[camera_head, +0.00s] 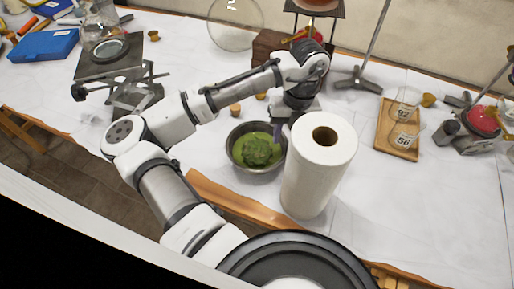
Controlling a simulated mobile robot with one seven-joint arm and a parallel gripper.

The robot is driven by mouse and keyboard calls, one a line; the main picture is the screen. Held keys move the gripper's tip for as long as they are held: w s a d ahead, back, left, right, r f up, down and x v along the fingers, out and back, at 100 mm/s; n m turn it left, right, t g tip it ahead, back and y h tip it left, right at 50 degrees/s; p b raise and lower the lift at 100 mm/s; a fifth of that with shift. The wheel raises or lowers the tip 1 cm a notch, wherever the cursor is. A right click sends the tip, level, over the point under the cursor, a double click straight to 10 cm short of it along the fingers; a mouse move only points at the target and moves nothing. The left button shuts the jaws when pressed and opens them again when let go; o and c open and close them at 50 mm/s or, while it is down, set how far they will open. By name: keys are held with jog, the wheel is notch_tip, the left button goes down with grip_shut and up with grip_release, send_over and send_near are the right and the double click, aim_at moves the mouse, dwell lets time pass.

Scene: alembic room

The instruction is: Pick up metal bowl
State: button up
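The metal bowl (238,132) stands on the white-covered table near its front edge. It holds something green and leafy. My gripper (279,131) points down at the bowl's right rim, just left of the paper roll. Its fingertips are small and partly hidden, so I cannot tell whether they are open or shut, or whether they touch the rim. The bowl appears to rest level on the table.
A tall white paper roll (318,170) stands close to the bowl's right side. A wooden tray (383,139) lies further right. A lab jack (130,93) stands at left, and a blue case (44,46) lies at far left. Small corks (235,108) lie behind the bowl.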

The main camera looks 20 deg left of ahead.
jog(key=shift+s+a+f, duration=0.1)
jog(key=shift+s+f, duration=0.05)
jog(key=shift+f, duration=1)
grip_shut()
jog(key=shift+r, duration=0.15)
notch_tip(320, 180, up, 20)
